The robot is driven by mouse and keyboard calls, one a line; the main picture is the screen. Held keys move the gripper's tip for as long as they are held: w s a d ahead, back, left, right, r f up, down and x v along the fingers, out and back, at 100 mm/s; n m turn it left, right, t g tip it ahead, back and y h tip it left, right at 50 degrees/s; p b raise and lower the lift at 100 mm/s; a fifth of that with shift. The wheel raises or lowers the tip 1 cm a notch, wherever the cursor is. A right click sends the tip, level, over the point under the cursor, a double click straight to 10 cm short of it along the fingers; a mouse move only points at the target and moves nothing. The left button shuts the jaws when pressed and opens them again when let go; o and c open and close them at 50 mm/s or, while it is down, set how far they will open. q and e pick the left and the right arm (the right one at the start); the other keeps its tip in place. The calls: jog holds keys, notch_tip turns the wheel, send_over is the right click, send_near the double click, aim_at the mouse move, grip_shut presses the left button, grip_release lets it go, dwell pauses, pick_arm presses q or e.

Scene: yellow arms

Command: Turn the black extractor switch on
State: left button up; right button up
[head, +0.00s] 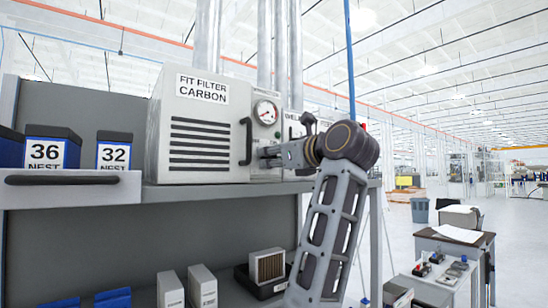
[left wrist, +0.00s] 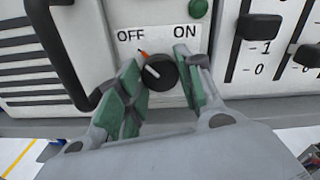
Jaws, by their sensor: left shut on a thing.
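The black extractor switch (left wrist: 161,74) is a round knob on the white panel, below the OFF and ON labels, in the left wrist view. Its white line points up and left, towards the OFF side, near a small orange mark. My left gripper (left wrist: 157,65) has its green-padded fingers on both sides of the knob and is shut on it. In the head view my left gripper (head: 270,157) reaches the front of the extractor unit (head: 200,130), where the gripper and wrist hide the knob. My right gripper is not in view.
A black handle (head: 246,141) stands out on the unit left of the knob, below a gauge (head: 265,112). Black sliders (left wrist: 261,27) are to the right. Boxes marked 36 (head: 47,152) and 32 (head: 114,156) stand at the left. The shelf edge (head: 230,187) runs below.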

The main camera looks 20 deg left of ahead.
pick_arm(q)
jog(key=shift+m, duration=0.3)
jog(key=m, duration=0.3)
jog(key=shift+m, duration=0.4)
jog(key=m, duration=0.8)
jog(key=shift+m, duration=2.6)
jog(key=o, duration=1)
jog(key=shift+o, duration=0.2)
